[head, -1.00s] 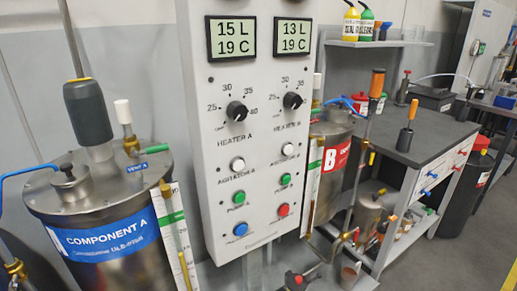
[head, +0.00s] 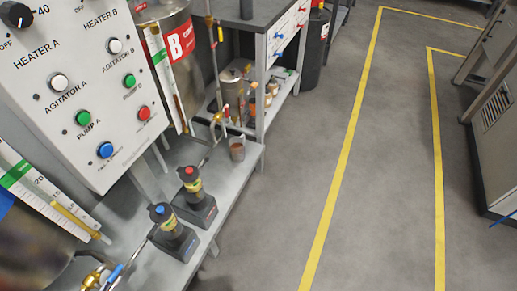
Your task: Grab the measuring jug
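A small grey, see-through cup (head: 237,152) with something brown inside stands on the grey lower shelf, near the outlet pipe of tank B. It may be the measuring jug, but it is too small to tell for sure. Neither of my grippers shows in the head view.
Two pumps, one with a blue top (head: 168,232) and one with a red top (head: 194,195), stand on the grey shelf (head: 215,218). The control panel (head: 80,95) rises at the left, with tank B (head: 168,55) behind it. Open floor (head: 280,200) with yellow lines lies right.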

